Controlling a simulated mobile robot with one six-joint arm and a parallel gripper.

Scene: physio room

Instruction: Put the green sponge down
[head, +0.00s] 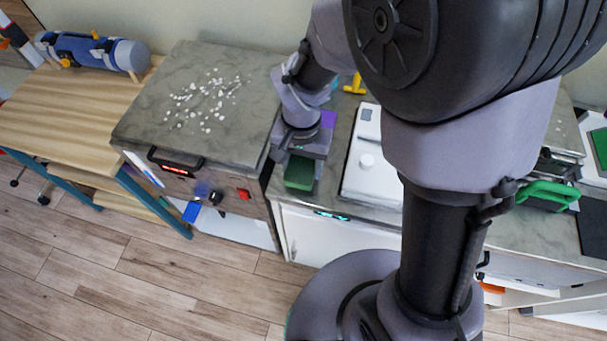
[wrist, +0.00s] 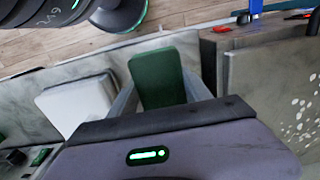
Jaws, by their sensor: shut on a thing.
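The green sponge (head: 299,172) is a dark green block at the front edge of the grey counter in the head view. It also shows in the wrist view (wrist: 157,78), between the two fingers. My gripper (head: 301,160) is shut on the sponge, with a finger on each side of it. The sponge is over the counter strip between the raised grey slab and the white box. I cannot tell whether its underside touches the counter.
A white box (head: 372,160) stands on the counter to the right of the gripper. A raised grey slab (head: 200,100) with scattered white bits is on the left. A yellow item (head: 354,84) lies behind. A wooden table (head: 60,115) bears a blue cylinder (head: 88,52).

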